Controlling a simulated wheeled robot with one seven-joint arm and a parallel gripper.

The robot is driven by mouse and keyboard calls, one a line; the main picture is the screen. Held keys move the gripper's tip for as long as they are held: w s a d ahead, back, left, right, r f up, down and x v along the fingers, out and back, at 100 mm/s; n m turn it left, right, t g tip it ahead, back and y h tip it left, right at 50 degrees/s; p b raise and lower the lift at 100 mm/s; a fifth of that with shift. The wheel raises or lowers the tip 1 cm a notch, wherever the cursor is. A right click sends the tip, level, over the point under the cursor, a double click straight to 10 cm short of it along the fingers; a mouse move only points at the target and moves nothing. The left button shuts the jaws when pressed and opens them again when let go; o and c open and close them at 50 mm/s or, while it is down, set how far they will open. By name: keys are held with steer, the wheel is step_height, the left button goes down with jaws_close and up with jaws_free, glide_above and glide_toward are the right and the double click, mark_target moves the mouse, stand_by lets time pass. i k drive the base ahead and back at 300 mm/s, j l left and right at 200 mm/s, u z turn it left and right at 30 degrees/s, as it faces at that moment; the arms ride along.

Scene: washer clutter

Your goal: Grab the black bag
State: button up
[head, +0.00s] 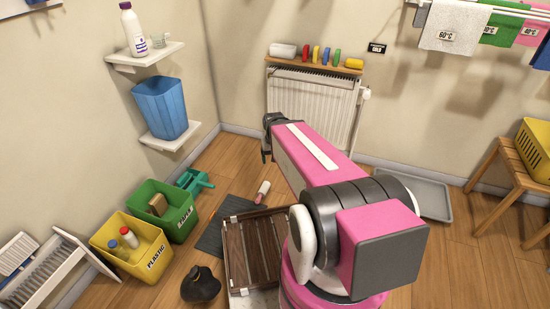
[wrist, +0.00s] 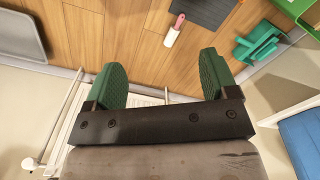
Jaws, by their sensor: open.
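A rounded black bag (head: 201,286) sits on the wood floor at the bottom of the head view, in front of the yellow bin and left of the slatted crate. It does not show in the wrist view. My gripper (head: 267,143) is far from it, up near the radiator and beyond the crate. In the wrist view my gripper (wrist: 162,75) has its two green fingers wide apart with nothing between them.
A yellow bin (head: 133,262) and green bin (head: 163,224) line the left wall. A radiator (head: 312,105) is on the back wall.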

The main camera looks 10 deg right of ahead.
mark_target(201, 286)
steer(key=k+u, duration=0.5)
steer(key=k, duration=0.15)
steer(key=k+j+u, duration=0.1)
steer(key=u, duration=0.75)
